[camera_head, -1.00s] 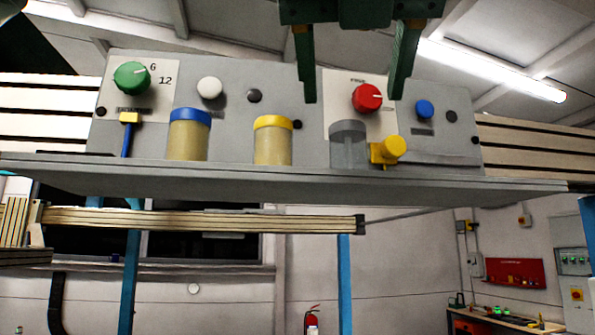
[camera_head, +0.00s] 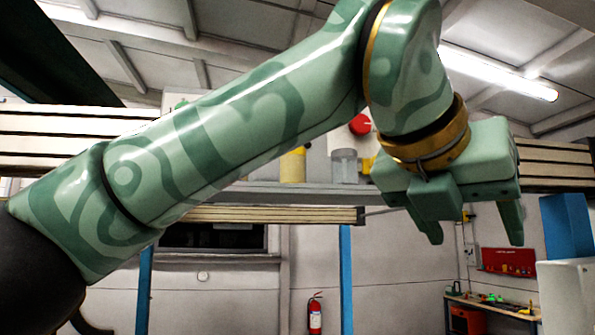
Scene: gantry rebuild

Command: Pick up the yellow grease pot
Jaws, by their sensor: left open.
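The yellow grease pot (camera_head: 293,167) is a pale yellow jar with a yellow lid, upright on the grey shelf. My left arm crosses in front and covers its left part. My left gripper (camera_head: 470,226) hangs to the right of the pot and lower in the picture, its two green fingers apart and pointing down. Nothing shows between them. A grey pot (camera_head: 344,167) stands just right of the yellow pot. My right gripper is not in view.
The grey shelf (camera_head: 310,189) runs behind my arm; its left part and the control panel are mostly hidden. A red knob (camera_head: 360,125) shows above the grey pot. A blue block (camera_head: 567,226) and a white box (camera_head: 568,290) stand at the right edge.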

